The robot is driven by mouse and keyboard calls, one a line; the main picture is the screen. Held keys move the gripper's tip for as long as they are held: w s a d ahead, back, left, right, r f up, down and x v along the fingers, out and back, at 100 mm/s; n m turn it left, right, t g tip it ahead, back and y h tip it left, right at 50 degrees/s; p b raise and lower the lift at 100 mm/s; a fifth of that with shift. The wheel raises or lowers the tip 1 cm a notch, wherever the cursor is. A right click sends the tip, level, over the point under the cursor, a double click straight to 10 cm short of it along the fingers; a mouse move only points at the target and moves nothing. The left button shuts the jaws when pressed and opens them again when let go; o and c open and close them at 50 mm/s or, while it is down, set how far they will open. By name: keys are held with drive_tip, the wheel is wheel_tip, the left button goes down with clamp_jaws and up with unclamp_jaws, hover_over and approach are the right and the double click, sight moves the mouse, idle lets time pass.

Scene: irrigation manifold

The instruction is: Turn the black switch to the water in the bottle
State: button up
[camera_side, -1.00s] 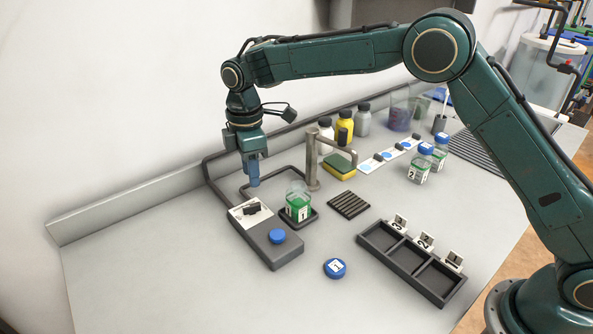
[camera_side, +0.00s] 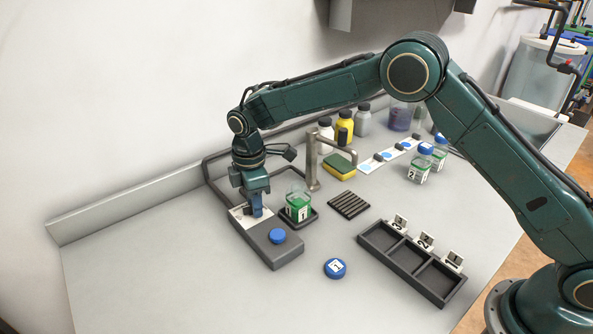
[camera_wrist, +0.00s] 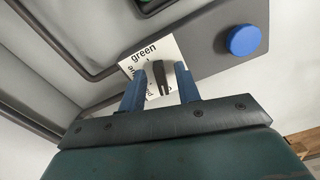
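The black switch (camera_wrist: 161,76) sits on a white label plate (camera_wrist: 135,68) on the grey control box (camera_side: 268,243). In the wrist view it lies between the two blue fingers of my gripper (camera_wrist: 160,90), which are open with visible gaps either side. The word "green" reads on the plate; other words are partly covered. In the side view my gripper (camera_side: 256,207) is down at the plate and hides the switch.
A blue button (camera_side: 277,236) is on the box's near end. A blue cap (camera_side: 335,268) lies on the table in front. A three-slot dark rack (camera_side: 410,262), a drain grate (camera_side: 349,204), and two capped bottles (camera_side: 420,168) are to the right. The front left table is clear.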

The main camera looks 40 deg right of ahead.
clamp_jaws()
